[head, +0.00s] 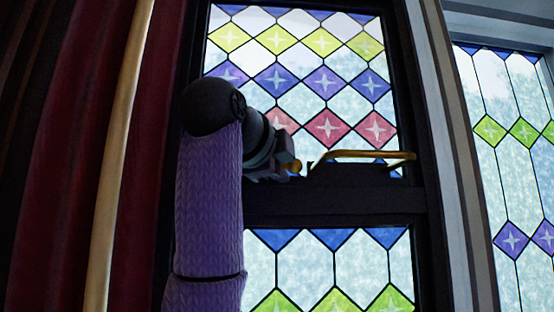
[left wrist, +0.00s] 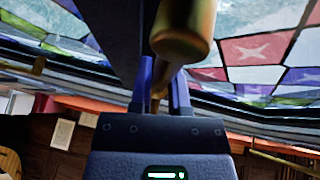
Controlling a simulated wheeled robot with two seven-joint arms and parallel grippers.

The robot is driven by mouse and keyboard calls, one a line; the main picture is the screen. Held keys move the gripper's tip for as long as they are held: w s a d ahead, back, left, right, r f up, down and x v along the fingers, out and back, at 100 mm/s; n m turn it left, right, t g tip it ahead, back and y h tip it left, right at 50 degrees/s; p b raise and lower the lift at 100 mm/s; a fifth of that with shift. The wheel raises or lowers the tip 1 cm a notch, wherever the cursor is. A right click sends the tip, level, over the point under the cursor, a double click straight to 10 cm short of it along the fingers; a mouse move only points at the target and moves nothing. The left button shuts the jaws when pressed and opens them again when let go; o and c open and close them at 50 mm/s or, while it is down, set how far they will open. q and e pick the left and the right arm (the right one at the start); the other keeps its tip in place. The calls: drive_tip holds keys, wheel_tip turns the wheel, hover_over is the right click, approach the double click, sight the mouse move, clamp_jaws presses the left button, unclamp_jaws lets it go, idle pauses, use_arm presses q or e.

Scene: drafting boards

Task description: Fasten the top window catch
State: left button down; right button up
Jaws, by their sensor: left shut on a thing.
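The window catch shows as a small brass piece (head: 296,165) at the middle rail of the tall stained-glass window, mostly hidden by my gripper in the head view. My left gripper (head: 286,172) is at this piece, its arm coming up in a purple knitted sleeve. In the left wrist view, a rounded brass knob (left wrist: 183,35) with a narrower stem stands between the two fingers (left wrist: 160,95), which are shut on it. Whether the catch is fastened cannot be told. My right gripper is not in view.
A brass bar handle (head: 360,154) runs along the dark middle rail (head: 335,203), just right of my gripper. A dark red curtain (head: 60,170) and a pale pole (head: 120,150) stand at left. Another stained-glass window (head: 515,170) is at right.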

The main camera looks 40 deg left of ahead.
use_arm(q)
drive_tip(key=shift+f+m, duration=0.3)
idle(0.4)
drive_tip(key=c, duration=0.6)
unclamp_jaws()
drive_tip(key=shift+d, duration=0.15)
drive_tip(key=shift+r, duration=0.15)
wheel_tip(320, 180, up, 8)
drive_tip(key=p, duration=0.4)
drive_tip(key=shift+r, duration=0.9)
